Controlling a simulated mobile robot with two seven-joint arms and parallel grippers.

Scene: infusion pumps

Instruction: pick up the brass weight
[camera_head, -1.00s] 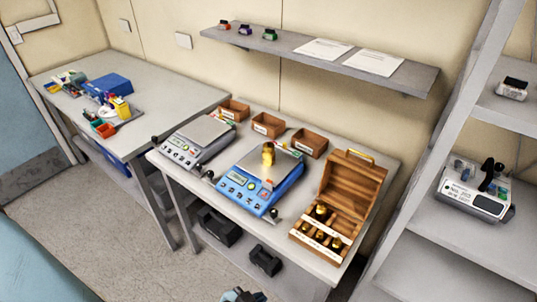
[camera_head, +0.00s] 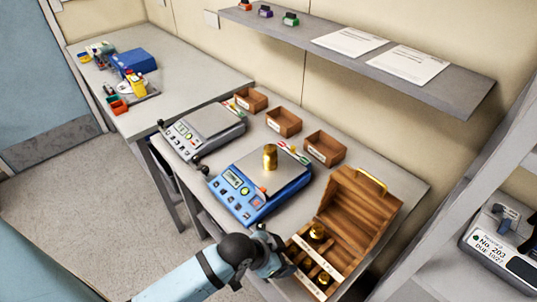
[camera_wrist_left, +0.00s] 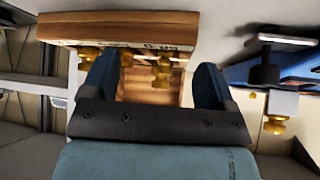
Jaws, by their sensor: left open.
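A brass weight (camera_head: 270,157) stands upright on the pan of the blue scale (camera_head: 243,200) in the head view. More brass weights, such as one brass weight (camera_head: 317,231), sit in the open wooden box (camera_head: 358,215) to the right. My left gripper (camera_head: 284,258) is beside the front left of the box, in front of the blue scale, and partly covers the box's corner. In the left wrist view my gripper (camera_wrist_left: 153,76) is open and empty, with the wooden box (camera_wrist_left: 185,22) and brass weights (camera_wrist_left: 162,70) beyond its fingers. My right gripper is not in view.
A grey scale (camera_head: 207,130) stands left of the blue one. Small wooden trays (camera_head: 284,122) line the back of the table. A wall shelf (camera_head: 440,88) with papers hangs above. A grey rack (camera_head: 420,245) stands at the right.

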